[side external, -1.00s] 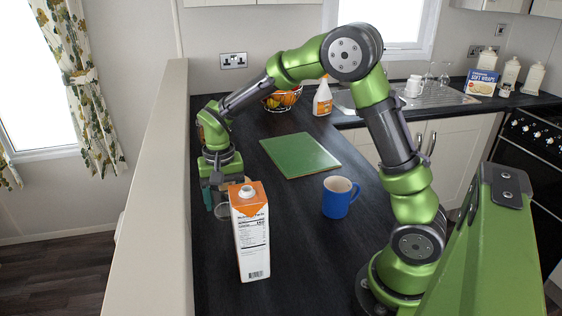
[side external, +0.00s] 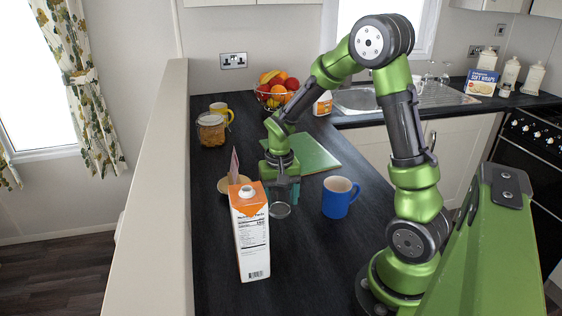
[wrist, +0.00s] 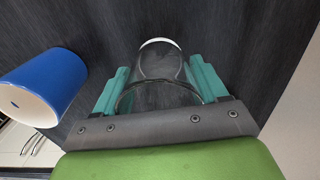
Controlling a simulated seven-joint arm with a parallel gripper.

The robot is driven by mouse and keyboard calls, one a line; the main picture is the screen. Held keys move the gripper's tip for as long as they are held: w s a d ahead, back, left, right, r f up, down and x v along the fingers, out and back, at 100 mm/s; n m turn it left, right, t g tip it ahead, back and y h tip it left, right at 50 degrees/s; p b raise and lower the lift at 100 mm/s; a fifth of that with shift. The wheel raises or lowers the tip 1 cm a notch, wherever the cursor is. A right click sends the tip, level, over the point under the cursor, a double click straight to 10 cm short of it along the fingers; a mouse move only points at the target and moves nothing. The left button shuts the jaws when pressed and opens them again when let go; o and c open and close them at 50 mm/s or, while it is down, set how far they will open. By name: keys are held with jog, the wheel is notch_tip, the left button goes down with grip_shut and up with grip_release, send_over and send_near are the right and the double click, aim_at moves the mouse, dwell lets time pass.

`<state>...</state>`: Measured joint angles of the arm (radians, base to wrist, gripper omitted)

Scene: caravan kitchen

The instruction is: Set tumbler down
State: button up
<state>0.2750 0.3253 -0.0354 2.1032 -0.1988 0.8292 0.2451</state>
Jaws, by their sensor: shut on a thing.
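The tumbler (wrist: 160,62) is clear glass. In the wrist view it sits between the two teal fingers of my gripper (wrist: 160,90), which is shut on it. In the side view my gripper (side external: 283,190) points down over the dark worktop, just right of the carton, and the tumbler's rounded glass end (side external: 280,210) shows below the fingers. I cannot tell whether the tumbler touches the worktop.
The orange and white carton (side external: 251,235) stands close on the left, and the blue mug (side external: 337,198) on the right. A green board (side external: 316,156), a wooden bowl (side external: 224,186), a jar (side external: 211,130), a yellow mug (side external: 222,110) and a fruit bowl (side external: 272,97) lie farther back. Dark worktop (side external: 310,260) in front is clear.

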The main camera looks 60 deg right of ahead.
jog(key=shift+f, duration=1.6)
jog(key=shift+f, duration=0.1)
jog(key=o, duration=1.3)
jog(key=shift+c, duration=0.2)
notch_tip(320, 180, up, 12)
notch_tip(320, 180, up, 6)
jog(key=n+t, duration=0.2)
jog(key=t, duration=0.1)
send_over(280, 207)
jog(key=s+a, duration=0.1)
jog(key=a, duration=0.2)
jog(key=s+a+r+n+t+y, duration=0.2)
jog(key=s+a+r+n+t, duration=0.1)
jog(key=s+a, duration=0.4)
jog(key=shift+a+r+t, duration=0.6)
jog(key=shift+r, duration=0.1)
